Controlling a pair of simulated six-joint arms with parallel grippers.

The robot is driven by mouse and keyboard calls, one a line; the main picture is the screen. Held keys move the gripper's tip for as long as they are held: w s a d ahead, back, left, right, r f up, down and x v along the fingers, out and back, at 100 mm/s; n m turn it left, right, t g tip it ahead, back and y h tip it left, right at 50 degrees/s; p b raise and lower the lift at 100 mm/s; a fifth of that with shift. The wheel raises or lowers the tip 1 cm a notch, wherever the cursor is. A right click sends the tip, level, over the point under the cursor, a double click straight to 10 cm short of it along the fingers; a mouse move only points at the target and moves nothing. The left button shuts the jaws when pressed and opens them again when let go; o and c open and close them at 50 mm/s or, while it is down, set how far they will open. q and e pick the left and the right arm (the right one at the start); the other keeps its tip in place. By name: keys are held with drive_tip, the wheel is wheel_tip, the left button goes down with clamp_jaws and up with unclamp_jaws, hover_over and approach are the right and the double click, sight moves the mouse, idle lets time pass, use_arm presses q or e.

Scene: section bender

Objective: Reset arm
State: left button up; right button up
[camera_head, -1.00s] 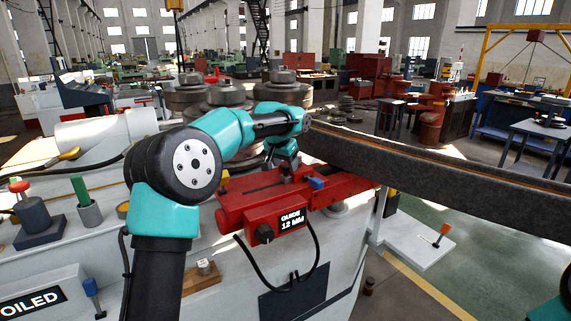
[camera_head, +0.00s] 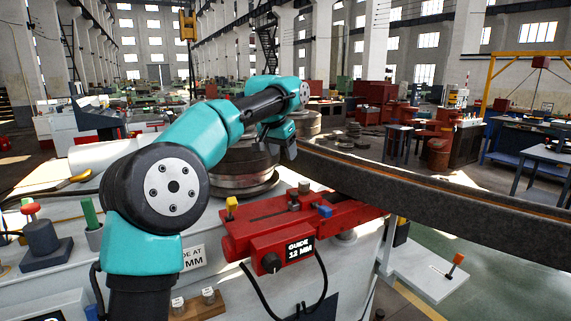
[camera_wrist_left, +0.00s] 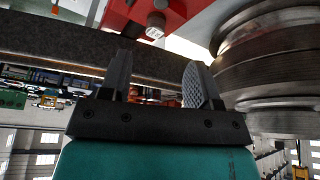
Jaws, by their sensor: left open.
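My left arm comes in from the left, and its gripper (camera_head: 283,147) hangs above and behind the red guide unit (camera_head: 262,225), clear of it. In the left wrist view the two fingers of this gripper (camera_wrist_left: 158,75) stand apart with nothing between them. Part of the red guide also shows at the top of the wrist view (camera_wrist_left: 172,12). My right gripper is out of view.
A long steel section (camera_head: 430,192) runs from the guide to the right. Large bending rollers (camera_head: 240,165) stand behind the guide, and one is close to the gripper in the wrist view (camera_wrist_left: 270,60). A black cable hangs below the guide. Open space lies above the machine.

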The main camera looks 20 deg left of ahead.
use_arm(q)
drive_tip(key=shift+s+r, duration=0.2)
drive_tip(key=shift+r, duration=0.25)
